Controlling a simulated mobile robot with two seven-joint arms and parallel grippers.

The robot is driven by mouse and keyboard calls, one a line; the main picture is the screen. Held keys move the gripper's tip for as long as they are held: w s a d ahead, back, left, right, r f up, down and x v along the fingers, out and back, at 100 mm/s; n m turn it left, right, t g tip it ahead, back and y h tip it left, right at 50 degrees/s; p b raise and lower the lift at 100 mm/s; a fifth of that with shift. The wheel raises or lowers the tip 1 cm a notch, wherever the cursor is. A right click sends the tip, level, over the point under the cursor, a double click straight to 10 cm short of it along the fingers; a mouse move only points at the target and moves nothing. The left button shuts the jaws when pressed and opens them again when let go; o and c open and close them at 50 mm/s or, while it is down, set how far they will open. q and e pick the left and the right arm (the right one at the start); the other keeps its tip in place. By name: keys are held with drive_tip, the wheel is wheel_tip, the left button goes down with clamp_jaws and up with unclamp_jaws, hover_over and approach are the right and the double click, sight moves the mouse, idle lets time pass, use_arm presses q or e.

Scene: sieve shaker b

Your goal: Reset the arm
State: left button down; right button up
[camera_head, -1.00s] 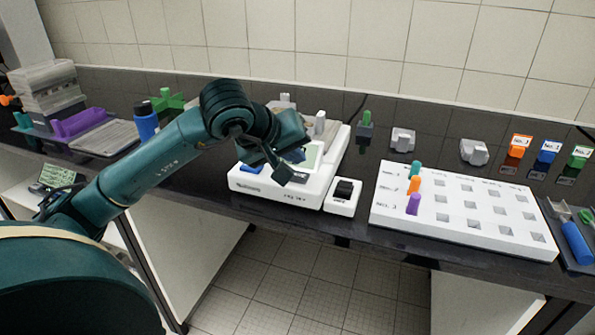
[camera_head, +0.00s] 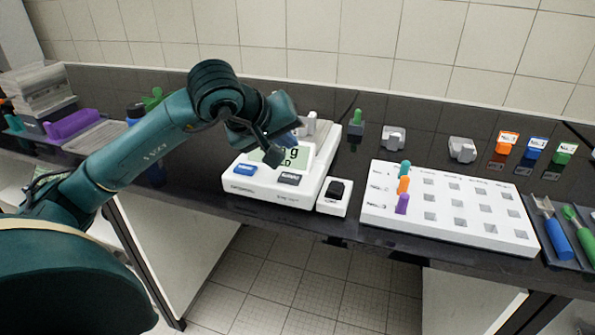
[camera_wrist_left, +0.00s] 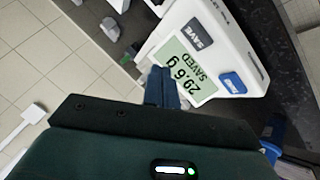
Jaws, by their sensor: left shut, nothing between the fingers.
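My left arm reaches in from the left in the head view. My left gripper (camera_head: 275,156) is shut and empty, held in front of and above the white machine (camera_head: 262,191) with a display and a blue button. In the left wrist view the shut blue fingers (camera_wrist_left: 161,88) point toward the machine (camera_wrist_left: 232,45), whose screen reads 29.6 g SAVED. The gripper hides part of the machine's screen in the head view. I cannot tell from the pictures whether the fingertips touch it, but they appear apart. My right gripper is not in view.
A small white box with a black top (camera_head: 335,197) stands beside the machine. A white rack (camera_head: 455,235) holds teal, orange and purple pegs. Orange, blue and green labelled blocks stand at the back right. A blue-handled tool (camera_head: 558,240) lies at the right edge. Floor lies in front.

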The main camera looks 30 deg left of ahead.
use_arm(q)
drive_tip(key=s+d+f+n+g+h+p, duration=0.15)
drive_tip(key=s+d+n+h, duration=0.25)
drive_tip(key=d+n+h, duration=0.55)
drive_tip(key=s+d+f+n+g+h+p, duration=0.1)
drive_tip(key=s+d+n+h+p, duration=0.25)
drive_tip(key=d+n+h, duration=0.6)
drive_tip(key=a+f+n+t+y+p, duration=0.15)
drive_tip(key=f+n+t+y, duration=0.45)
drive_tip(key=n, duration=0.9)
drive_tip(key=a+f+n+t+y+p, duration=0.15)
drive_tip(key=f+n+t+y, duration=0.5)
drive_tip(key=n, duration=0.85)
drive_tip(key=s+f+n+g+y, duration=0.4)
drive_tip(key=s+f+n+g, duration=0.4)
drive_tip(key=s+f+n, duration=0.2)
drive_tip(key=shift+s+f+n+g, duration=0.4)
drive_tip(key=shift+f+n, duration=0.3)
drive_tip(key=shift+n, duration=0.3)
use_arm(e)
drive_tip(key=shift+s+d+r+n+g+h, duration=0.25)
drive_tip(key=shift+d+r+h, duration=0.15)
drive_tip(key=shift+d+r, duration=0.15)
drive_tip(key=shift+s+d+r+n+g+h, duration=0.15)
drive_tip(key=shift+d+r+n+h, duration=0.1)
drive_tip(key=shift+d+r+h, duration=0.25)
